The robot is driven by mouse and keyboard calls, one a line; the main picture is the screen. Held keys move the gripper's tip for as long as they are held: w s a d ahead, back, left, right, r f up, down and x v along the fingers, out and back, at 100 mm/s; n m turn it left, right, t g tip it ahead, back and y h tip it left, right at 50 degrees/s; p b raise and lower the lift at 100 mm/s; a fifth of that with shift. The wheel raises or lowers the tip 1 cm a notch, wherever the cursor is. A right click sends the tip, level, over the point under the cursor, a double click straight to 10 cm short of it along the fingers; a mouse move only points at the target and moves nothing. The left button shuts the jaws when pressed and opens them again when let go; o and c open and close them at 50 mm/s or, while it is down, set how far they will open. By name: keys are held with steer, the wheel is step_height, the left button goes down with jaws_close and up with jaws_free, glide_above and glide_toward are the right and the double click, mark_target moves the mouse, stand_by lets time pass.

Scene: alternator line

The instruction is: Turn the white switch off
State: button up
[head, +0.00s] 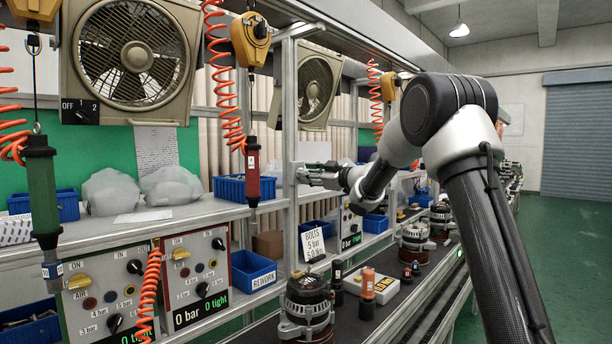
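I cannot pick out a white switch with certainty in the head view. My gripper (303,174) is at mid-picture, pointing left, in front of or beside an aluminium post (290,120) of the line's frame. It is too small in the view to tell whether its fingers are open or shut, or whether they touch anything. My gripper and wrist hide part of what lies behind them. Two control panels, a left one (95,305) and a right one (218,264), carry yellow and black knobs.
A conveyor with alternators (305,300) runs along the front. A blue REWORK bin (252,272) stands on the lower shelf. A red tool (252,170) and a green tool (42,190) hang on orange coiled hoses. A large fan (130,55) hangs above. Green floor is free at right.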

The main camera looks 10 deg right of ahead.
steer(key=v, duration=1)
steer(key=shift+s, duration=0.15)
steer(key=shift+f, duration=0.1)
